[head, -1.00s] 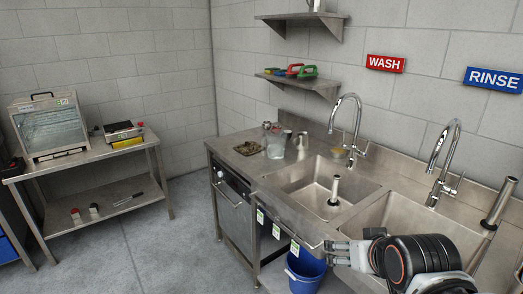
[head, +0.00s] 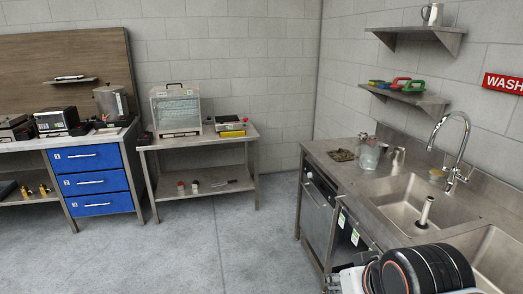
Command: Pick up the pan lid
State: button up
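I cannot make out a pan lid for certain anywhere in the head view. My gripper (head: 333,283) is at the bottom edge, right of centre, in front of the sink counter. It is small and partly cut off, so whether its fingers are open or shut does not show. A flat item (head: 69,78) lies on the small wall shelf at the left, too small to identify.
The steel sink counter (head: 330,150) fills the right. A steel side table (head: 200,140) carries a glass-fronted cabinet (head: 176,108) and a scale-like device (head: 231,127). Blue drawers (head: 92,182) stand further left. The grey floor (head: 240,245) between is clear.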

aim_at(341, 155)
jog(key=i+u, duration=0.2)
jog(key=i, duration=2.45)
jog(key=i+z, duration=0.1)
jog(key=i, duration=0.9)
jog(key=i+j, duration=0.2)
jog(key=i, duration=0.8)
jog(key=i+j, duration=0.1)
jog(key=i, duration=0.9)
jog(key=z, duration=0.45)
jog(key=i+z, duration=0.1)
jog(key=z, duration=0.75)
jog(key=j+z, duration=0.1)
jog(key=z, duration=0.3)
jog(key=i+z, duration=0.1)
jog(key=z, duration=0.35)
